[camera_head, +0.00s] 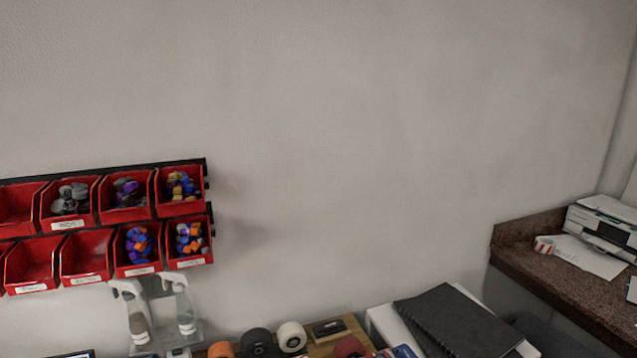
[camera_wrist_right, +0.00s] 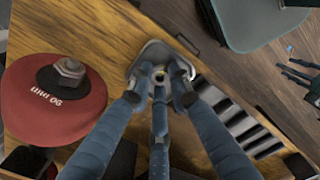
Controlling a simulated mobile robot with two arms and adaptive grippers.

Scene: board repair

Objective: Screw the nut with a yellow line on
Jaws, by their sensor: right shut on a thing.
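In the right wrist view my right gripper (camera_wrist_right: 163,78) has its blue-grey fingers drawn together around a small metal nut (camera_wrist_right: 185,73), which is partly hidden by the fingertips. No yellow line can be made out on it. The fingertips are over a grey metal piece (camera_wrist_right: 152,52) at the edge of a wooden surface; whether the nut touches that piece I cannot tell. A red wheel (camera_wrist_right: 38,112) with another metal nut (camera_wrist_right: 70,70) on its centre sits to the left. My left gripper is in neither view.
Dark and light strips (camera_wrist_right: 240,125) lie right of the fingers. In the head view, red bins (camera_head: 126,199) of small parts hang on the wall, above spray bottles (camera_head: 135,312). Wheels (camera_head: 291,337) stand on the wooden bench (camera_head: 352,330), beside a black folder (camera_head: 455,322).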

